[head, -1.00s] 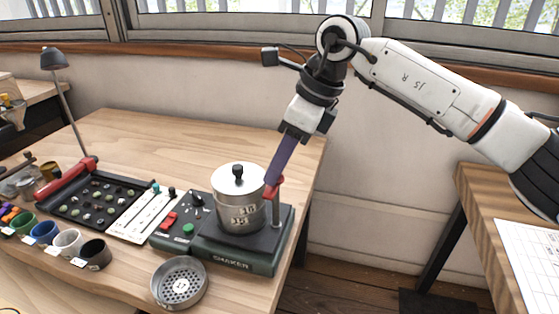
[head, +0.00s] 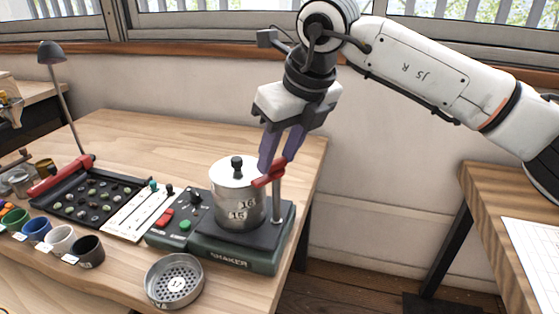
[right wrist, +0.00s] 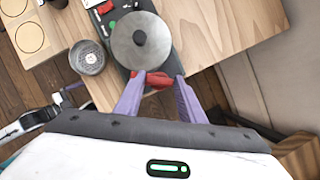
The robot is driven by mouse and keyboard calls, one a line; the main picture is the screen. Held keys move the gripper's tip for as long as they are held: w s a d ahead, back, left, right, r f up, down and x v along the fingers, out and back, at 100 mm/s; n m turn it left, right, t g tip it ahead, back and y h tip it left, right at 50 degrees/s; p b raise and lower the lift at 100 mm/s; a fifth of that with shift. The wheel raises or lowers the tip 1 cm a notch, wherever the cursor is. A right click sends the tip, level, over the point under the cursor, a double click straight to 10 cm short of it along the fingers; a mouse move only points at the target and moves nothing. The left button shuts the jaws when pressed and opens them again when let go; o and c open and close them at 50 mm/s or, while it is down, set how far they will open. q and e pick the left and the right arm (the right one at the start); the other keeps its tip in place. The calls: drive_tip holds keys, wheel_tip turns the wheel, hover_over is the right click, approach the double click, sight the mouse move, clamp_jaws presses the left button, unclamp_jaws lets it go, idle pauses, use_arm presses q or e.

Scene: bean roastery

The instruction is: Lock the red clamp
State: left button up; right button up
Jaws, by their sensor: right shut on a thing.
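The red clamp (head: 270,174) sits at the top of a metal post on the shaker (head: 238,256). Its lever points left, and its end overlaps the right edge of the lidded metal sieve stack (head: 238,200) in the head view. My right gripper (head: 277,163) reaches down from above with its purple fingers around the clamp. The right wrist view shows the clamp (right wrist: 158,80) between the two fingertips, beside the round lid (right wrist: 140,40). The gripper is shut on it. The fingers partly cover the clamp, so I cannot tell whether it presses on the lid.
A loose sieve (head: 174,281) lies in front of the shaker. A control panel (head: 178,220) with red and green buttons is on its left. A black bean tray (head: 95,198), several coloured cups and a lamp (head: 50,52) stand farther left. The table behind the shaker is clear.

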drive_tip(key=m+h+b, duration=0.1)
drive_tip(key=m, duration=0.2)
drive_tip(key=shift+a+f+t, duration=0.1)
drive_tip(key=shift+t, duration=0.3)
drive_tip(key=shift+s+a+m+h+b, duration=0.1)
drive_tip(key=shift+m+h+b, duration=0.2)
drive_tip(key=shift+m+b, duration=0.4)
drive_tip(key=m+h, duration=0.1)
drive_tip(key=m, duration=0.2)
drive_tip(key=shift+a+m+h+b, duration=0.15)
drive_tip(key=shift+m+h+b, duration=0.45)
drive_tip(key=shift+m, duration=1.3)
drive_tip(key=o, duration=1)
drive_tip(key=shift+o, duration=0.2)
drive_tip(key=shift+r, duration=0.2)
